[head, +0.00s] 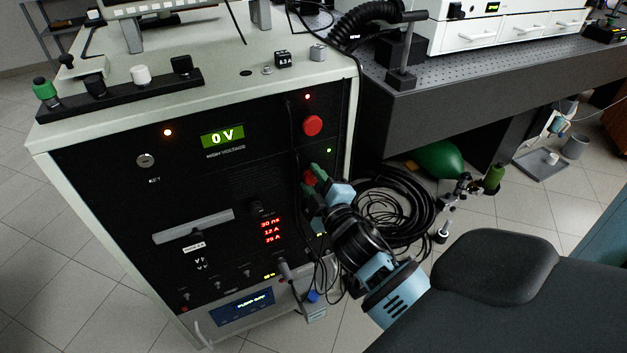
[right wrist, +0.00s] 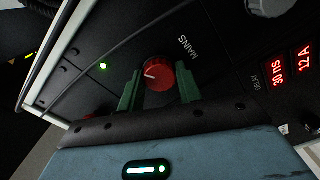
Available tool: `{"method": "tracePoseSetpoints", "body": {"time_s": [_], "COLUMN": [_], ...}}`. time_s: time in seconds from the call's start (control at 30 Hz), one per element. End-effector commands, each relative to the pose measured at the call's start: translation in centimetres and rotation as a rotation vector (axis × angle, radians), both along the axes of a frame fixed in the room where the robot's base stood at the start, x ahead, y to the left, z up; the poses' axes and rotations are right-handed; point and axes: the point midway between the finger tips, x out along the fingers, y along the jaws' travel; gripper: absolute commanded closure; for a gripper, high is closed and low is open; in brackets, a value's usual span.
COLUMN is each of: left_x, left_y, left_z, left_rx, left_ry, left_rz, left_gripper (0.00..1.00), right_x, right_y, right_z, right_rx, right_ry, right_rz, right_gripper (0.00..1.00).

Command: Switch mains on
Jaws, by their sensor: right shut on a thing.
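The red mains knob (right wrist: 158,74) is on the black front panel beside the word MAINS, with a white pointer mark on its face. A green light (right wrist: 103,66) is lit near it. In the head view the knob (head: 309,177) shows partly behind my right gripper (head: 313,186). In the right wrist view the green fingers of my right gripper (right wrist: 160,90) are on both sides of the knob, shut on it. My left gripper is not in view.
The cabinet's front also has a red button (head: 312,125), a key switch (head: 146,160) and a green display (head: 223,136) reading 0 V. An optical table (head: 480,80) stands to the right.

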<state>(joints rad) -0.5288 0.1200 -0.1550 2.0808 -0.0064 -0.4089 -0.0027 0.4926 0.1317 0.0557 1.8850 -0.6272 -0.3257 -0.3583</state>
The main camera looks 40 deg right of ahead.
Motion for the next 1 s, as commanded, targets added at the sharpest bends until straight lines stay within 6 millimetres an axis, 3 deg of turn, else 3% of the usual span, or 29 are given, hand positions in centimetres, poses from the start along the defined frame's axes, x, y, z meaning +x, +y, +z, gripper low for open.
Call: {"method": "tracePoseSetpoints", "body": {"time_s": [0.13, 0.17, 0.3, 0.67, 1.0], "left_x": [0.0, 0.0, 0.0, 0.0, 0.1], "left_y": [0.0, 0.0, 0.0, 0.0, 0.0], "left_z": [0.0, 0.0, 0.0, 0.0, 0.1], "left_rx": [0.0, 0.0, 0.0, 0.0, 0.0], "left_ry": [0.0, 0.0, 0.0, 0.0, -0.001], "left_rz": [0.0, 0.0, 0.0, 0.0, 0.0], "left_gripper": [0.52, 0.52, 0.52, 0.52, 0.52], "right_x": [0.0, 0.0, 0.0, -0.5, -5.3], "right_y": [0.0, 0.0, 0.0, 0.2, 1.3], "right_z": [-0.1, -0.1, -0.1, -0.1, -0.1], "right_rx": [0.003, 0.003, 0.002, 0.001, 0.004], "right_ry": [0.001, 0.001, 0.0, 0.001, 0.002], "right_rz": [0.0, 0.0, 0.0, 0.0, 0.0], "right_gripper": [0.88, 0.62, 0.44, 0.44, 0.44]}}
